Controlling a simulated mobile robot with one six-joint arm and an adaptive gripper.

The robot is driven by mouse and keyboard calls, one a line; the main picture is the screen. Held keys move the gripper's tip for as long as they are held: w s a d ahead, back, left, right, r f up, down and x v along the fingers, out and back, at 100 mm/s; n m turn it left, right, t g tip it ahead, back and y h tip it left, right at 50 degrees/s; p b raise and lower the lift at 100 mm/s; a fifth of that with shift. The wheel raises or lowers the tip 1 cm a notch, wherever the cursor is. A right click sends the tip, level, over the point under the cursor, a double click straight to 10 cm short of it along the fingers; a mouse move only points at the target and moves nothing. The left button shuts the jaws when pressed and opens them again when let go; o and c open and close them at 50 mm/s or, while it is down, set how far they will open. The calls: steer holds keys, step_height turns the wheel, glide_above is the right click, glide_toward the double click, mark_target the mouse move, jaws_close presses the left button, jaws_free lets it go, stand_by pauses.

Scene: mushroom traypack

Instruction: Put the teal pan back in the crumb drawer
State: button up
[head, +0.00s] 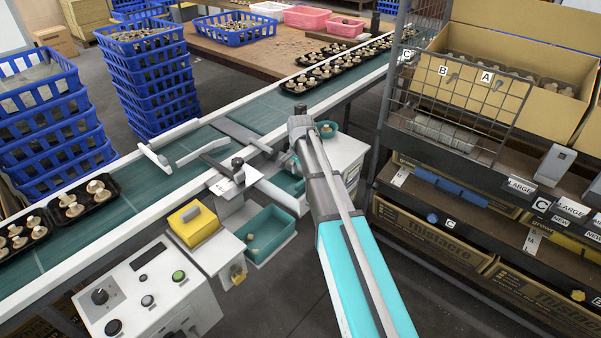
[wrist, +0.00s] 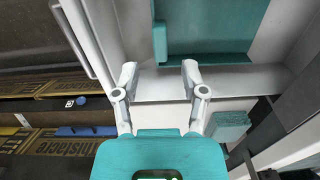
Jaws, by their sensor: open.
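In the wrist view my gripper (wrist: 158,72) is open and empty, its fingers spread at a white ledge. A flat teal surface (wrist: 212,28) with a raised edge lies just beyond the fingertips, framed by white walls; it looks like the teal pan, and no finger visibly grips it. In the head view a teal pan-like piece (head: 289,183) shows in a white housing (head: 297,203) beside the belt, left of my arm. My gripper's fingertips are hidden there by my own arm. I cannot tell for certain which white part is the crumb drawer.
A teal bin (head: 270,236) with small bits inside stands below the belt. A small teal bowl (head: 327,130) sits beyond my wrist. The conveyor (head: 150,185) carries mushroom trays. A shelf rack (head: 450,187) with boxes stands close on the right. A control box (head: 148,292) is at lower left.

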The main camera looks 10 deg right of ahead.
step_height(320, 180, up, 7)
steer(key=p, duration=0.6)
steer(key=shift+f, duration=0.1)
stand_by(0.6)
steer(key=s+a+n, duration=0.2)
steer(key=s+n, duration=0.8)
steer(key=s, duration=1.4)
steer(key=shift+s+a+n, duration=0.25)
steer(key=shift+a+n, duration=0.05)
steer(key=shift+n, duration=0.1)
